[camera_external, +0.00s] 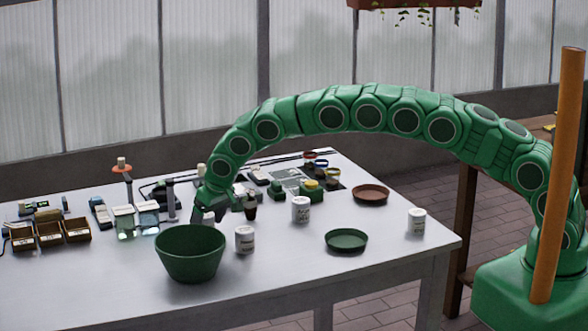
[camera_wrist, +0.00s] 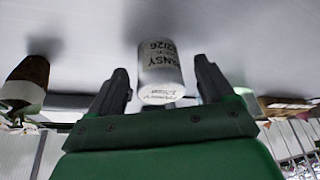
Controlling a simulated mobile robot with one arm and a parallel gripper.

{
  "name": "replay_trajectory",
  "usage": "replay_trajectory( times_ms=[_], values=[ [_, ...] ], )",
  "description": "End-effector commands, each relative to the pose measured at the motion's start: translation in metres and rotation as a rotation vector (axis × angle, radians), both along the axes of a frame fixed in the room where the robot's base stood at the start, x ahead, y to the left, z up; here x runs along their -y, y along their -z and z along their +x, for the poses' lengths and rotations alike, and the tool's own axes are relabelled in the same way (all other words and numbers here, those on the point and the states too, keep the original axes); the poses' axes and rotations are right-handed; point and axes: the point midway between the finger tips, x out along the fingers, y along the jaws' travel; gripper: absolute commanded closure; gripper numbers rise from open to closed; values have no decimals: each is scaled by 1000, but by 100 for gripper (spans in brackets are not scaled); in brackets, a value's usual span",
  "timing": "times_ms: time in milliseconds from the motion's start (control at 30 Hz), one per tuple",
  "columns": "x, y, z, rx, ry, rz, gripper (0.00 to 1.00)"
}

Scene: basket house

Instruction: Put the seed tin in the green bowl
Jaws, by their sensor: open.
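The green bowl (camera_external: 190,262) stands on the near part of the table, its inside only partly visible. In the wrist view, a white tin with dark lettering that seems to read "PANSY" (camera_wrist: 160,72) lies between the fingertips of my gripper (camera_wrist: 162,82). The jaws are open, with a visible gap on each side of the tin. In the external view, my gripper (camera_external: 212,204) is low over the table just behind the bowl and partly hides what is there. Similar white tins stand at right of the bowl (camera_external: 244,240), farther back (camera_external: 300,210) and near the right edge (camera_external: 417,221).
A green saucer (camera_external: 346,240) and a terracotta saucer (camera_external: 370,194) lie to the right.

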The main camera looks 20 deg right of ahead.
Motion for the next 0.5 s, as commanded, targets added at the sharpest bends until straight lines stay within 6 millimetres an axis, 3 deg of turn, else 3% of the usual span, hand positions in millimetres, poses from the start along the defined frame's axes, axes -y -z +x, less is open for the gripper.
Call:
replay_trajectory(
  times_ms=[367, 500],
  values=[
    [-2, 7, 3, 2, 0, 1, 19],
    [-2, 7, 3, 2, 0, 1, 40]
  ],
)
